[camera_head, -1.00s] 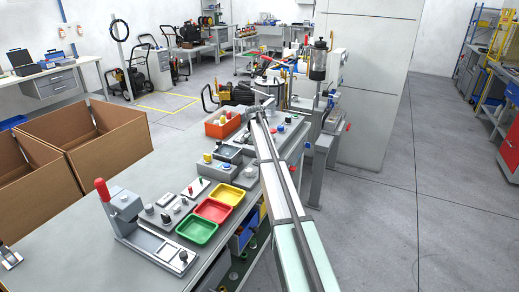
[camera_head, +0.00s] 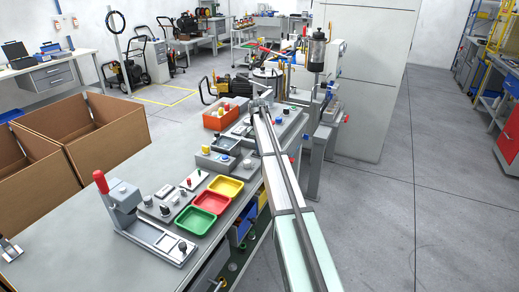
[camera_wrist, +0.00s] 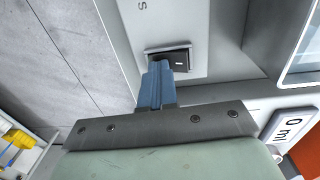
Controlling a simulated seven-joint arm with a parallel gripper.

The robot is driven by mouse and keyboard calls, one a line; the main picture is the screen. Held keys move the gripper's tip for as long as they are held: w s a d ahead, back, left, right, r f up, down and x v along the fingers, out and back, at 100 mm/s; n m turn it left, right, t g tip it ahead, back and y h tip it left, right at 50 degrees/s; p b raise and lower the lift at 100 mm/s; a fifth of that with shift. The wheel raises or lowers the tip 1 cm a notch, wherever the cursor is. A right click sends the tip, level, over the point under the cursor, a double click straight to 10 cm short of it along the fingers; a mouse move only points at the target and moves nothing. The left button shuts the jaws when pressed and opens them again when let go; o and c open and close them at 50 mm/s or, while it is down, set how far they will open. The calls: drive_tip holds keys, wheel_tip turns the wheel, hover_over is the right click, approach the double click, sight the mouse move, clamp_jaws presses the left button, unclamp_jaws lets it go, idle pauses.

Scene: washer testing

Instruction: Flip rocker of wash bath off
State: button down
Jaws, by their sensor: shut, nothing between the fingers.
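In the wrist view a black rocker switch (camera_wrist: 180,60) with a white mark sits in a grey frame on a light grey panel (camera_wrist: 190,20). My gripper (camera_wrist: 160,68) is shut and empty. Its blue fingers reach up to the lower left part of the rocker and cover some of it. They look to be touching or very close to it; I cannot tell which. In the head view my arm stretches over the bench to its far end, where my gripper (camera_head: 260,100) is small and the rocker cannot be made out.
An orange bin (camera_head: 222,118) stands left of my gripper. Green (camera_head: 194,220), red (camera_head: 211,202) and yellow (camera_head: 225,186) trays line the bench's right edge. A red-handled press (camera_head: 122,195) stands nearer. The floor right of my arm is clear.

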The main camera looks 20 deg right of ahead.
sight(254, 153)
drive_tip(key=shift+a+f, duration=0.1)
drive_tip(key=shift+f, duration=0.2)
drive_tip(key=shift+w+a, duration=0.6)
drive_tip(key=shift+r, duration=0.1)
wheel_tip(254, 153, up, 14)
drive_tip(key=shift+w+a+r, duration=0.15)
drive_tip(key=shift+w, duration=0.05)
drive_tip(key=shift+a, duration=0.1)
idle(0.4)
drive_tip(key=shift+s+a+r+g+h, duration=0.1)
drive_tip(key=shift+s+a+g+h, duration=0.1)
drive_tip(key=shift+g+h, duration=0.2)
